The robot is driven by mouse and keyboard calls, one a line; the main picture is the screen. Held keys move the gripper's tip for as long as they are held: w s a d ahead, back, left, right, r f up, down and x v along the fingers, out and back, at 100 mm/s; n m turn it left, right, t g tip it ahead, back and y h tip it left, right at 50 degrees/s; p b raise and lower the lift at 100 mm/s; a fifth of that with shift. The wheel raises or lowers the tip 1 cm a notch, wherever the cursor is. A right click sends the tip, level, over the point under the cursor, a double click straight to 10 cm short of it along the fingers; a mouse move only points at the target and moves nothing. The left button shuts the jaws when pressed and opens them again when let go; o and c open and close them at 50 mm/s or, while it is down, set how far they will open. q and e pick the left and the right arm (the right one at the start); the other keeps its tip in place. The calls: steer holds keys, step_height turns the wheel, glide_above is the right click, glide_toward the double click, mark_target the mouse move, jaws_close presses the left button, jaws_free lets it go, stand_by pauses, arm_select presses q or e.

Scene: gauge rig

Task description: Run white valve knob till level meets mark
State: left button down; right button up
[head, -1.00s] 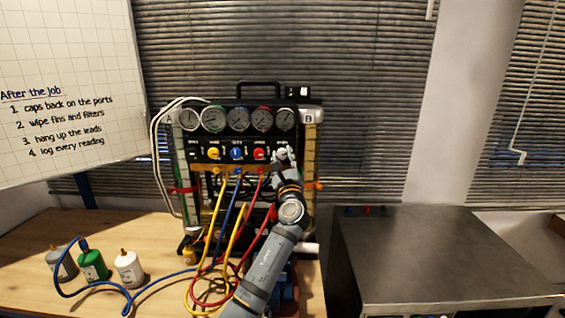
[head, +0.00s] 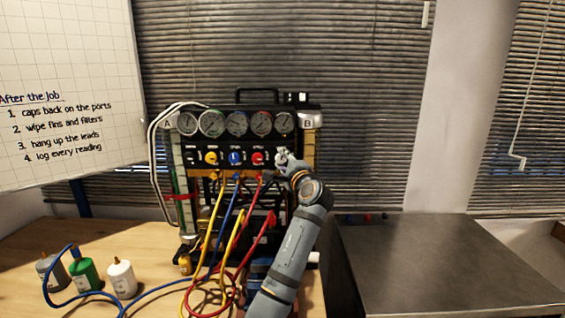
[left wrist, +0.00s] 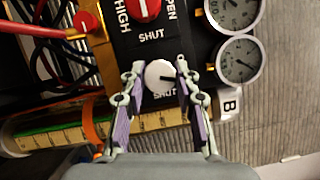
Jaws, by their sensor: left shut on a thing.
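The white valve knob (left wrist: 157,74) is at the right end of the panel's knob row. My left gripper (left wrist: 160,64) has its two fingers on either side of the knob, shut on it. The knob's black pointer points right in the wrist view, and "SHUT" is printed below, partly covered. In the head view, my left gripper (head: 285,160) largely hides the knob. A sight tube (left wrist: 45,135) with green inside and a yellow scale carries an orange band (left wrist: 90,122), probably the mark. The exact level against it cannot be told. My right gripper is not in view.
Red (head: 257,158), blue (head: 235,157) and yellow (head: 211,158) knobs sit left of the white one, below several gauges (head: 237,123). Hoses hang in front of the rig. Bottles (head: 122,278) stand at left. A dark cabinet (head: 440,262) is at right.

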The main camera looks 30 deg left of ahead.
arm_select(q)
steer(key=shift+n+g+h+p, duration=0.35)
steer(key=shift+n+h, duration=0.25)
steer(key=shift+n, duration=1.2)
steer(key=c, duration=1)
jaws_free()
steer(key=shift+r, duration=0.1)
steer(key=v, duration=1.2)
